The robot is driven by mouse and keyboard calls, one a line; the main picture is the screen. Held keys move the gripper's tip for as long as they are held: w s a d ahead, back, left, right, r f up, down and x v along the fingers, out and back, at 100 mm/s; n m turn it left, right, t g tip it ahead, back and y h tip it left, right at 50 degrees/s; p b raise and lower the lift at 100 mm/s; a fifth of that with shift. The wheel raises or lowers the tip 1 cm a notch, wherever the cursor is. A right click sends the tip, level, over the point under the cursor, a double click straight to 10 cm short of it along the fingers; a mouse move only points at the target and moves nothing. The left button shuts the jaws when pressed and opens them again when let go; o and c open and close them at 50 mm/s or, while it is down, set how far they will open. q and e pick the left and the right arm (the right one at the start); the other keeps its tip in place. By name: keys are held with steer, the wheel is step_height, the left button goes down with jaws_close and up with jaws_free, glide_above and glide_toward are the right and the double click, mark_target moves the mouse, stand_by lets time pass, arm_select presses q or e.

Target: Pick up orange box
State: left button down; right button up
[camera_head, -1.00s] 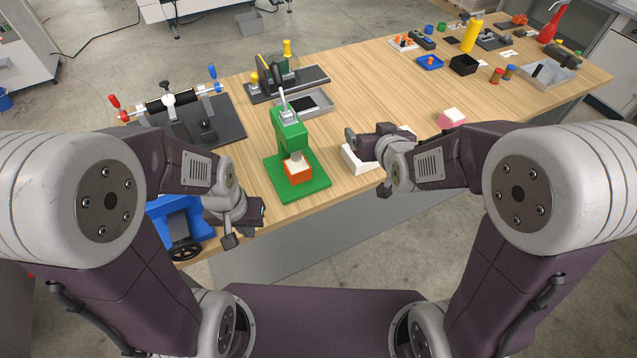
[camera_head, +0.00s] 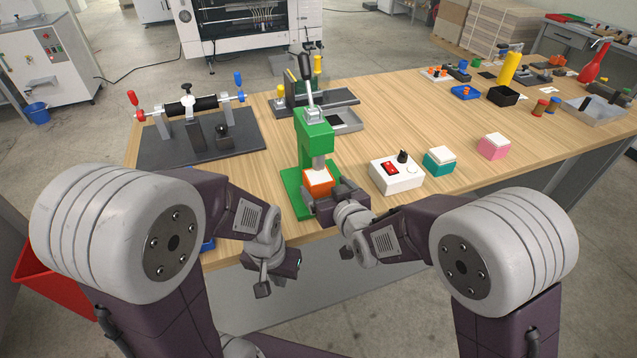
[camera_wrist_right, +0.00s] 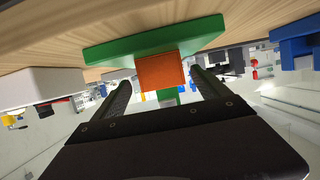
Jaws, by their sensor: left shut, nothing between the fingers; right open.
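The orange box (camera_head: 317,180) with a white top sits on the base of the green press (camera_head: 313,130), under its ram. My right gripper (camera_head: 330,202) is at the near right side of the box, partly hiding it. In the right wrist view, the orange box (camera_wrist_right: 160,72) shows between the tips of the two open fingers (camera_wrist_right: 163,80), with a gap visible on both sides. How deep the box lies between the fingers is hard to tell. My left gripper (camera_head: 284,268) is shut and empty, low in front of the table's front edge.
A white control box (camera_head: 397,176) with a red switch stands right of the press. A teal box (camera_head: 439,161) and a pink box (camera_head: 493,147) stand further right. A roller fixture (camera_head: 193,125) is on the left, and a grey tray (camera_head: 345,121) lies behind the press.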

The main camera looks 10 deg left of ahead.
mark_target(323, 186)
steer(key=x, duration=0.5)
steer(key=shift+a+f, duration=0.15)
steer(key=shift+f, duration=0.1)
steer(key=shift+s+r, duration=0.1)
steer(key=shift+s, duration=0.05)
steer(key=shift+c, duration=0.7)
steer(key=c, duration=1.6)
steer(key=shift+r+p, duration=0.3)
steer(key=shift+r, duration=0.15)
steer(key=shift+r+p, duration=0.35)
steer(key=shift+r, duration=0.25)
steer(key=shift+s+d+f+b, duration=0.4)
steer(key=shift+s+d+b, duration=0.15)
steer(key=shift+s, duration=0.1)
steer(key=shift+s+d+r+b, duration=0.1)
steer(key=shift+s+d+b, duration=1.4)
steer(key=shift+s+b, duration=0.6)
steer(key=shift+s+d+b, duration=1.55)
steer(key=shift+s+b, duration=0.2)
steer(key=shift+s, duration=0.7)
steer(key=shift+s+d+r+b, duration=0.1)
steer(key=shift+s+d+b, duration=1.4)
steer(key=shift+s+b, duration=0.6)
